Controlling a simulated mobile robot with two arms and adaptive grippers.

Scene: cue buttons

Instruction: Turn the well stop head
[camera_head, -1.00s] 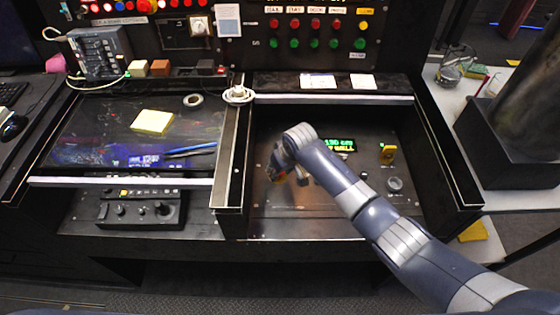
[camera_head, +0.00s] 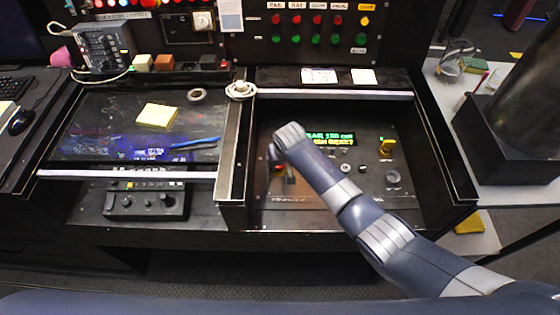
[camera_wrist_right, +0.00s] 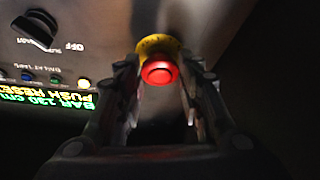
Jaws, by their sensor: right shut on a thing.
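The well stop head is a red round button (camera_wrist_right: 159,71) on a yellow base (camera_wrist_right: 158,44) in the right wrist view. My right gripper (camera_wrist_right: 160,88) has one finger on each side of it and is shut on it. In the head view, my right gripper (camera_head: 285,172) is at the left part of the sloped control panel (camera_head: 300,205), partly hidden by my wrist. A bit of red (camera_head: 279,168) shows beside it. My left gripper is not in view.
A lit display (camera_head: 330,138) on the panel reads roughly "BAR 130 cm, PUSH RESET". A black knob (camera_wrist_right: 38,30) marked "OFF" shows in the wrist view. A yellow switch (camera_head: 386,146) and a round knob (camera_head: 392,177) sit to the right. A raised divider (camera_head: 232,150) borders the panel's left.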

